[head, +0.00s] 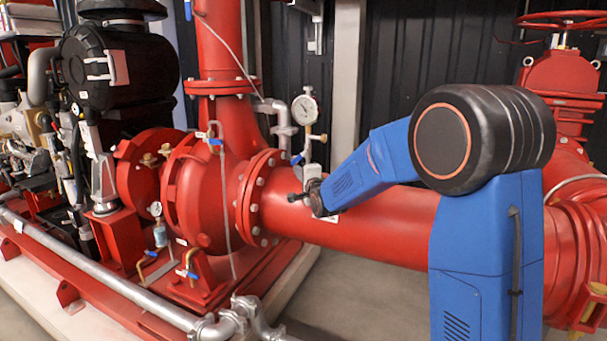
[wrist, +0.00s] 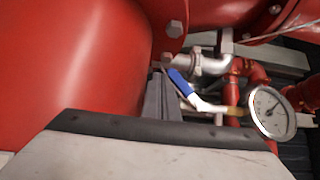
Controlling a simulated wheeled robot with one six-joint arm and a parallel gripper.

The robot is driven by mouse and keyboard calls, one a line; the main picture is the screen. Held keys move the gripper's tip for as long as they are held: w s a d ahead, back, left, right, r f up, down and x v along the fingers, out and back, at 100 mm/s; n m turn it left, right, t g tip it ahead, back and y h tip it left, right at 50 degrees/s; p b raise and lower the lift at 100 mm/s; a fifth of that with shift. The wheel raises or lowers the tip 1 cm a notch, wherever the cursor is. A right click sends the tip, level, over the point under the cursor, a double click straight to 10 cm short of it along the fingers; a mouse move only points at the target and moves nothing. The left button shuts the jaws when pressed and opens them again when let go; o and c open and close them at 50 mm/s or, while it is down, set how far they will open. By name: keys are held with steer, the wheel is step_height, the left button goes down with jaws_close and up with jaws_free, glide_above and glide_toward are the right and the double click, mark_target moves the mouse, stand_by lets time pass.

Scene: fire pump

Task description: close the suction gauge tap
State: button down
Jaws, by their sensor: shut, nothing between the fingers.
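A round white-faced gauge (head: 305,110) stands above the large red horizontal pipe, left of my arm in the head view. Below it is a tap with a blue lever (head: 298,158). In the wrist view the gauge (wrist: 272,112) is at the right, and the tap's blue lever (wrist: 180,82) slants up and left from a pale stem. My gripper (head: 293,197) is shut and empty, in front of the red pipe and below the lever in the head view. It appears apart from the lever.
The red pipe (head: 372,222) runs behind my arm. The red flange (head: 262,195) and pump casing stand left of my gripper. A galvanized pipe (head: 115,283) crosses the lower left.

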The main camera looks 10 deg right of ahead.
steer(key=shift+w+a+r, duration=0.2)
steer(key=shift+w+a, duration=0.15)
steer(key=shift+a, duration=0.1)
steer(key=shift+w+a+r, duration=0.2)
steer(key=shift+w+a, duration=0.1)
steer(key=shift+a, duration=0.15)
steer(key=shift+w+a+r+m+t, duration=0.15)
steer(key=shift+a+m+t, duration=0.1)
steer(key=shift+m+t, duration=0.2)
steer(key=shift+w+a+r+m+t, duration=0.15)
steer(key=shift+r+m+t, duration=0.1)
steer(key=shift+m+t, duration=0.2)
steer(key=shift+a+r+m, duration=0.1)
steer(key=shift+r+m, duration=0.05)
steer(key=shift+m, duration=0.15)
stand_by(0.6)
steer(key=v, duration=1.7)
steer(key=shift+f, duration=0.35)
